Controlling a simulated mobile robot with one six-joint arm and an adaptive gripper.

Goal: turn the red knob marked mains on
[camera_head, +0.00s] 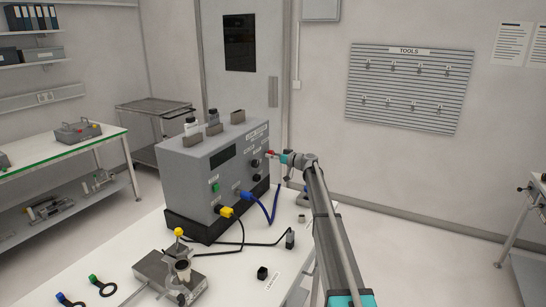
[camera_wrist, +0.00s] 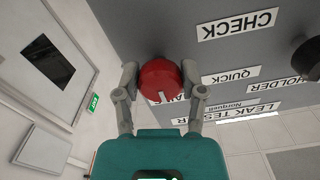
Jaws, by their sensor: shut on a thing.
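The red knob (camera_wrist: 160,80) sits on the grey face of the leak tester and fills the middle of the wrist view, with a white mark on its rim. A label behind it is partly hidden by the knob and a finger. My gripper (camera_wrist: 160,84) has one finger on each side of the knob and is shut on it. In the head view the red knob (camera_head: 270,153) shows small at the right side of the leak tester (camera_head: 212,170), with my gripper (camera_head: 280,156) at it and my arm reaching in from the lower right.
Black knobs (camera_head: 255,164) sit beside the red one on the panel; one shows in the wrist view (camera_wrist: 306,58). Blue and yellow plugs (camera_head: 226,211) with cables lead from the tester's front. A metal fixture (camera_head: 160,276) stands on the white table (camera_head: 225,275). Floor to the right is clear.

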